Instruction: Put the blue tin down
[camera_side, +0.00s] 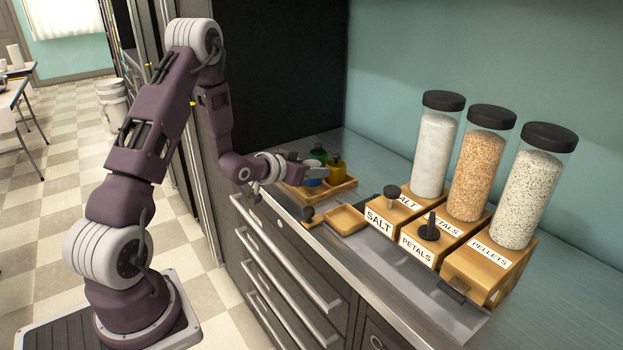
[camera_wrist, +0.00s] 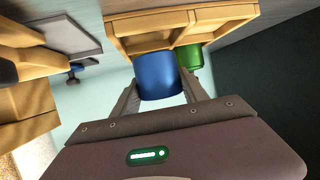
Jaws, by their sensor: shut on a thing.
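The blue tin (camera_wrist: 158,76) is between the two fingers of my gripper (camera_wrist: 162,90) in the wrist view, gripped on both sides. In the side view my gripper (camera_side: 312,171) hides most of the blue tin (camera_side: 312,182). The tin is at the near left part of a wooden tray (camera_side: 343,187); I cannot tell whether its base touches the tray. A green tin (camera_side: 318,156) and a yellow tin (camera_side: 337,168) stand just behind it. The green tin (camera_wrist: 190,58) and the divided tray (camera_wrist: 125,27) also show in the wrist view.
A small empty wooden tray (camera_side: 345,219) and a dark-knobbed tool (camera_side: 308,215) lie near the counter's front edge. To the right stand wooden dispensers labelled salt (camera_side: 379,221), petals (camera_side: 418,251) and pellets (camera_side: 490,254), with tall clear jars. Counter behind the tray is clear.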

